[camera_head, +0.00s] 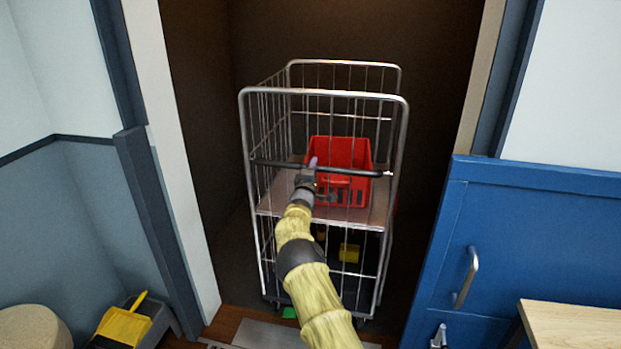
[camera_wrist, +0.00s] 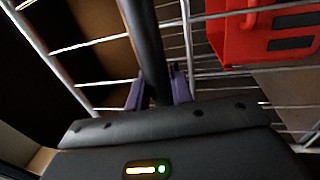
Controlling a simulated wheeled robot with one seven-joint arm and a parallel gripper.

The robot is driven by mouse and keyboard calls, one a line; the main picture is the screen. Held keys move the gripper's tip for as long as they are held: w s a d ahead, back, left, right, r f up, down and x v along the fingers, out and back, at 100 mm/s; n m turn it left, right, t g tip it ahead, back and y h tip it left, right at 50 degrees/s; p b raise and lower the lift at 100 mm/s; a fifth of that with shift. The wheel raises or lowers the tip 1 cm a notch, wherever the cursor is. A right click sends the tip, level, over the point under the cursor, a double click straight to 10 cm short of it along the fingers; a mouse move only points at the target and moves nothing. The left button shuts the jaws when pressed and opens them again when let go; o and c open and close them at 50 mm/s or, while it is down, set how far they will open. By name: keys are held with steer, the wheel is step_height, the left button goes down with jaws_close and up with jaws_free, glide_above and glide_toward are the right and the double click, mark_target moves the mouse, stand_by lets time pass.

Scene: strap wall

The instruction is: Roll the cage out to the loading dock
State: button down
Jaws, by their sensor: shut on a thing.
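The cage (camera_head: 322,95) is a tall silver wire trolley on castors, upright inside a dark recess beyond the doorway. A black push handle (camera_head: 275,163) crosses its near side. My gripper (camera_head: 308,172) is at the middle of this handle. In the wrist view, the purple fingers of my gripper (camera_wrist: 160,92) stand on either side of the black handle bar (camera_wrist: 142,35) and are shut on it. A red crate (camera_head: 343,153) sits on the cage's shelf, and its corner also shows in the wrist view (camera_wrist: 235,35). The loading dock cannot be made out.
A pale door frame (camera_head: 180,150) stands close on the left. A blue cabinet (camera_head: 530,230) with handles stands on the right of the opening. A metal plate (camera_head: 262,336) lies on the floor at the threshold. A yellow and black bucket (camera_head: 128,325) is at lower left.

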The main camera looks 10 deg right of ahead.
steer(key=shift+r, duration=0.15)
steer(key=shift+w+a, duration=0.1)
steer(key=c, duration=1.4)
jaws_free()
steer(key=shift+o, duration=0.7)
steer(key=shift+w+f, duration=0.15)
steer(key=shift+f, duration=0.05)
steer(key=shift+d, duration=0.35)
steer(key=shift+s+a, duration=0.25)
steer(key=shift+a, duration=0.2)
steer(key=b+v, duration=0.1)
steer(key=v, duration=1.5)
steer(key=shift+s, duration=0.45)
steer(key=shift+d+f, duration=0.1)
